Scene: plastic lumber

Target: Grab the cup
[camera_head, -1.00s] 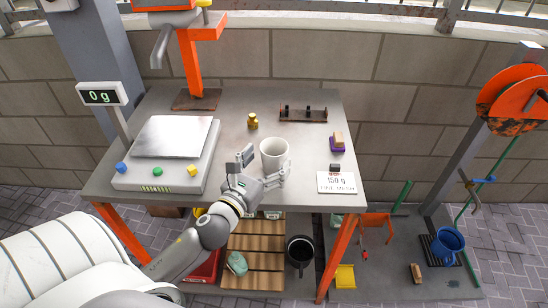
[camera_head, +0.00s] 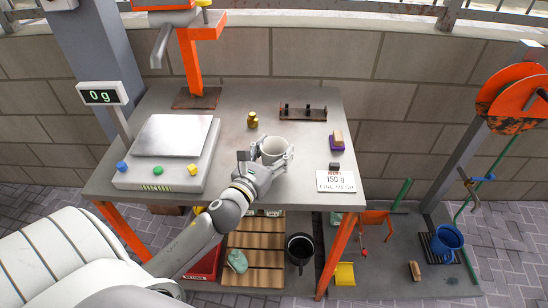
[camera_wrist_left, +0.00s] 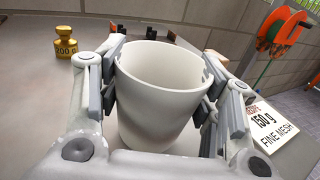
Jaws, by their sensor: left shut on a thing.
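The white cup (camera_head: 274,146) stands upright on the grey table (camera_head: 232,110), near the middle. In the left wrist view the cup (camera_wrist_left: 160,100) is between the two fingers and looks empty as far as I can see inside. My left gripper (camera_head: 266,160) reaches in from the left and front and is shut on the cup, with a finger pad on each side of its wall. In the left wrist view the left gripper (camera_wrist_left: 162,92) covers parts of the cup's sides. My right gripper is not in view.
A scale (camera_head: 168,150) stands on the left of the table, its display (camera_head: 102,96) reading 0 g. A brass weight (camera_head: 253,120) sits behind the cup. A 150 g sign (camera_head: 335,181) lies to the right. A dark rack (camera_head: 303,113) is at the back.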

